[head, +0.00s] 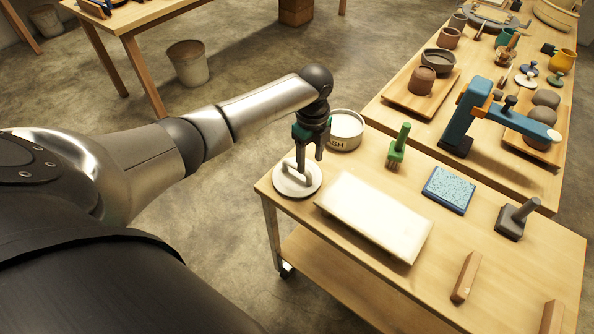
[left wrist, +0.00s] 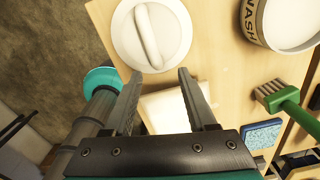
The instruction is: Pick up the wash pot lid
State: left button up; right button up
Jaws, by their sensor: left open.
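The wash pot lid (head: 298,181) is a pale round disc with a raised bar handle. It lies on the near left corner of the wooden trolley table (head: 480,238). In the left wrist view the lid (left wrist: 128,45) shows at the top, beyond my fingertips. My left gripper (head: 309,158) points down over the lid near its handle; its open fingers (left wrist: 160,77) have nothing between them in the left wrist view. My right gripper is not in view.
A white slab (head: 375,218) lies close to the right of the lid. A wooden block (head: 465,277) lies at the front. A second table holds pots and a blue tool.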

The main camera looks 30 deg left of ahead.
aim_at(310, 175)
pick_arm(q)
jog(key=shift+s+d+f+b, duration=0.15)
jog(key=shift+f+b, duration=0.1)
jog(key=shift+f, duration=1.15)
jog(key=shift+s+d+f+b, duration=0.1)
jog(key=shift+f+b, duration=0.15)
jog(key=shift+f, duration=1.1)
jog(key=shift+c, duration=0.3)
grip_shut()
